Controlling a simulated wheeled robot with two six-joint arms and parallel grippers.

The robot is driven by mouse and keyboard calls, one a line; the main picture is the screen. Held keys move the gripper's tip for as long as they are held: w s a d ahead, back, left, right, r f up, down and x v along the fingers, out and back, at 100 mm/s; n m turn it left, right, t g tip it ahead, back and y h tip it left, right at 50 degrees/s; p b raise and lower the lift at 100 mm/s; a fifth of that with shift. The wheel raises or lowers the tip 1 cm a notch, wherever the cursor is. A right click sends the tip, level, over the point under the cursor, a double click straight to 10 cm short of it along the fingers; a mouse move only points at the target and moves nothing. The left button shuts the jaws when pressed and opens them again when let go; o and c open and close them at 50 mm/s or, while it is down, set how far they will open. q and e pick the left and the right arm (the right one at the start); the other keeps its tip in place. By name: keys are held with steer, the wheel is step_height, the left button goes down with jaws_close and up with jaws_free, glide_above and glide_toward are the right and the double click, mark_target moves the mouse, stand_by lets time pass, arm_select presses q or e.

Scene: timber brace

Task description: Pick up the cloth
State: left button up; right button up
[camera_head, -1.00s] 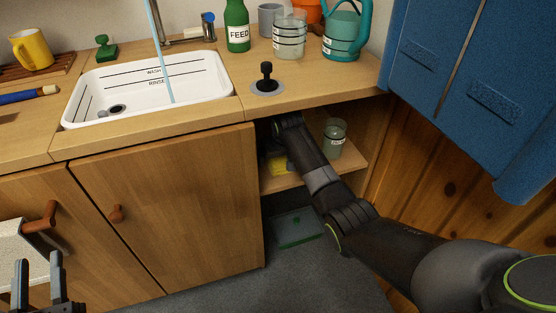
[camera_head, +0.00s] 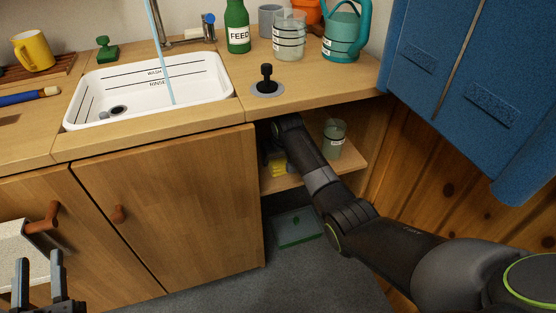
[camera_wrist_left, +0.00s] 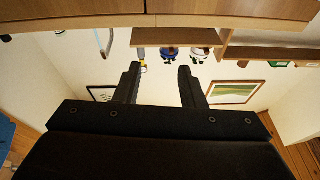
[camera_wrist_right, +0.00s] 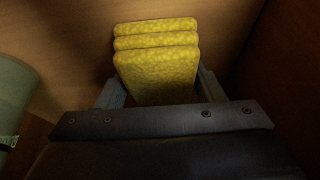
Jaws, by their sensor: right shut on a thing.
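The yellow cloth (camera_wrist_right: 157,62) shows as several folded or stacked layers in the right wrist view. My right gripper (camera_wrist_right: 158,88) has a finger on either side of it and is shut on the nearest layer. In the head view, a small part of the cloth (camera_head: 279,169) shows on the shelf inside the open cupboard, beside my right arm. The right fingers are hidden there by the arm and the worktop. My left gripper (camera_head: 39,280) is open and empty at the lower left, far from the cloth; its spread fingers show in the left wrist view (camera_wrist_left: 159,85).
A glass jar (camera_head: 334,139) stands on the shelf (camera_head: 350,168), close to the right of my arm. The worktop (camera_head: 310,88) hangs above. A greenish tray (camera_head: 298,228) lies at the cupboard bottom. A closed door (camera_head: 190,205) is on the left, blue cabinets (camera_head: 440,70) on the right.

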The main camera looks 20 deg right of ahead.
mark_target(282, 164)
arm_select(q)
steer(key=shift+f, duration=0.2)
arm_select(e)
steer(key=shift+f, duration=0.15)
